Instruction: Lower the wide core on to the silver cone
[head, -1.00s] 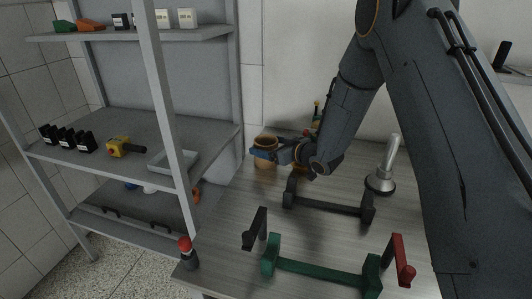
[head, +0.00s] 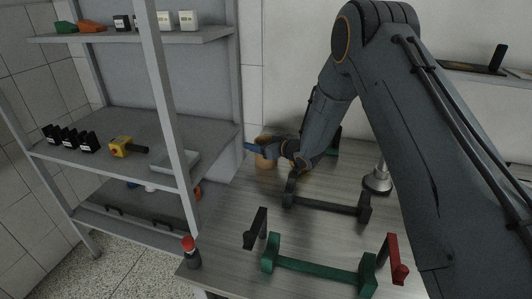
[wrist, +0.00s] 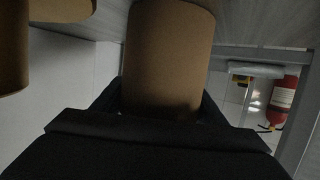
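A brown cardboard core (head: 266,162) stands on the table beside the shelving in the head view. It fills the middle of the wrist view (wrist: 168,60). My gripper (head: 256,149) is at this core, with its fingers crossing its upper part. In the wrist view the fingers (wrist: 163,100) flank the core closely on both sides; whether they press on it is not clear. The silver cone (head: 378,183) stands on the table to the right, with a silver post above it partly hidden by my arm. Another brown core (wrist: 62,8) shows at the wrist view's upper left.
A dark cradle (head: 325,204) and a green cradle (head: 318,274) lie in front of the cone. The grey shelving (head: 110,150) borders the table's left.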

